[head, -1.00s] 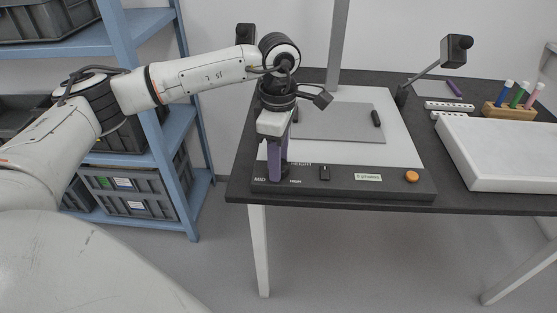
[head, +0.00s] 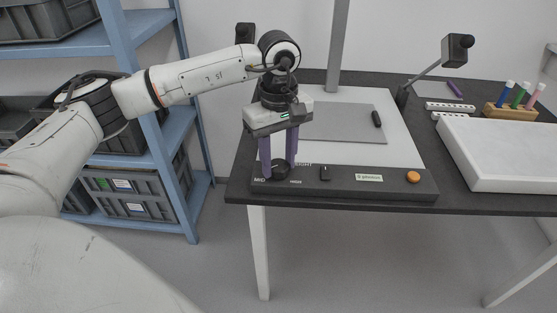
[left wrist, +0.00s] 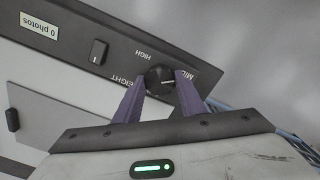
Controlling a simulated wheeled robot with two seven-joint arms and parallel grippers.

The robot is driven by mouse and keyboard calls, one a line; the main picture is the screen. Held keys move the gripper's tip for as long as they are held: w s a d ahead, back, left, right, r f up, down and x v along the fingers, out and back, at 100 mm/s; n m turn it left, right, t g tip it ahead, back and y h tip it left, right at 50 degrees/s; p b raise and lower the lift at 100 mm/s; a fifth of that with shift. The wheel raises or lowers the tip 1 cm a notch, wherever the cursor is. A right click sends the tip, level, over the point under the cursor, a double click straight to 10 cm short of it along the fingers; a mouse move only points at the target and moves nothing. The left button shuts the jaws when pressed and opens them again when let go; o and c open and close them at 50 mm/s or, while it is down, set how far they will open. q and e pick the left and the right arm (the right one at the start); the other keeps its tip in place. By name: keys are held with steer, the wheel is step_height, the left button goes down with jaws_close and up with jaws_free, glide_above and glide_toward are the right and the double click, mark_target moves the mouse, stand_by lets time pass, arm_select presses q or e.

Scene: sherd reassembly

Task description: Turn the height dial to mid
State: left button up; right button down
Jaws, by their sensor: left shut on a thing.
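The height dial (head: 281,172) is a round black knob at the left end of the dark control panel (head: 400,190). It also shows in the left wrist view (left wrist: 158,77), with the labels HIGH and MID beside it; MID is partly hidden by a finger. My left gripper (head: 278,170), with purple fingers, points down and is shut on the dial, one finger on each side. In the left wrist view the fingers (left wrist: 159,88) flank the knob. I cannot tell exactly where the dial's pointer stands. My right gripper is not in view.
The panel also has a black switch (head: 325,173), a photo-count label (head: 369,177) and an orange button (head: 412,176). Behind it lies a grey mat (head: 345,125) on a white board. A white slab (head: 510,150) and a wooden pen holder (head: 510,111) are at right.

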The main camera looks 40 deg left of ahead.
mark_target(279, 165)
arm_select(q)
steer(key=shift+m, duration=0.3)
stand_by(0.4)
steer(key=o, duration=1)
steer(key=shift+o, duration=0.2)
step_height(279, 165, up, 10)
steer(key=shift+r+p, duration=0.2)
steer(key=shift+p, duration=0.25)
